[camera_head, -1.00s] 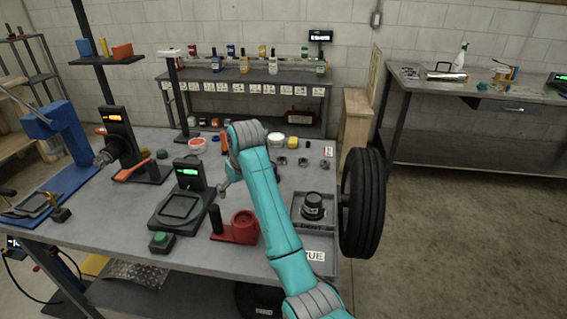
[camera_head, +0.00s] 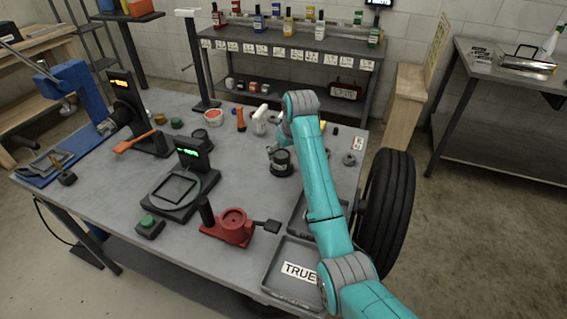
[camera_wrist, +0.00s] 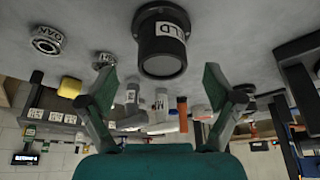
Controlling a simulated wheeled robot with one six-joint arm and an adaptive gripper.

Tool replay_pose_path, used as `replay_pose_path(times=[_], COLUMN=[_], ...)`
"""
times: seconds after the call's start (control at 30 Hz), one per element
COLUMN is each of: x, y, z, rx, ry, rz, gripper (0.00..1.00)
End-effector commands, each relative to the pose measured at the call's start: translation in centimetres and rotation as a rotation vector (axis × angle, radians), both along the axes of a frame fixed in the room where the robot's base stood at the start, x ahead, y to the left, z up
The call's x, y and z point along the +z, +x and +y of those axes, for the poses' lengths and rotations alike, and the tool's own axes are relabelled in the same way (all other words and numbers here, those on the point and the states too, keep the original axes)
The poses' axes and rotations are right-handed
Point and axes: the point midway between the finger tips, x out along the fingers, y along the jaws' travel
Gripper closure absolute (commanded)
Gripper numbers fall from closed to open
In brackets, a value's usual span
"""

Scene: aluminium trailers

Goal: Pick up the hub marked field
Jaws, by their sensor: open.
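A black flanged hub (camera_wrist: 162,38) is at the top centre of the wrist view. Its white label shows only the letters "LD"; the rest of the word is out of sight. In the head view a black hub (camera_head: 280,163) stands on the bench just below my gripper (camera_head: 277,145), where the fingers are small and partly hidden. In the wrist view my gripper (camera_wrist: 158,85) is open and empty, with its two green-padded fingers apart. The hub appears beyond the fingertips, between them in line of sight, with no visible contact.
A ring marked OAK (camera_wrist: 47,40) and a yellow piece (camera_wrist: 69,87) lie left of the hub in the wrist view. A red fixture (camera_head: 232,227), a scale (camera_head: 183,190) and a tray marked TRUE (camera_head: 275,284) are nearer. A tyre (camera_head: 388,215) stands at the bench's right edge.

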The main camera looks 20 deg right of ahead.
Motion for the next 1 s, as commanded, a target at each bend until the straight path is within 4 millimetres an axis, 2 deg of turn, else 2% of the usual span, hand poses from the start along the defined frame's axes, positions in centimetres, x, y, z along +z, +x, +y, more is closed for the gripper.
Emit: replay_pose_path(times=[0.27, 0.53, 0.87, 0.9, 1.0], x=[-1.9, -5.2, -5.9, -5.9, -5.9], y=[0.7, 2.0, 2.3, 2.3, 2.3], z=[0.1, 0.4, 0.4, 0.4, 0.4], rx=[0.000, 0.000, 0.000, 0.000, 0.000], ry=[0.000, 0.000, 0.000, 0.000, 0.000], rz=[0.002, 0.002, -0.001, -0.001, -0.001], gripper=[0.09, 0.09, 0.09, 0.14, 0.39])
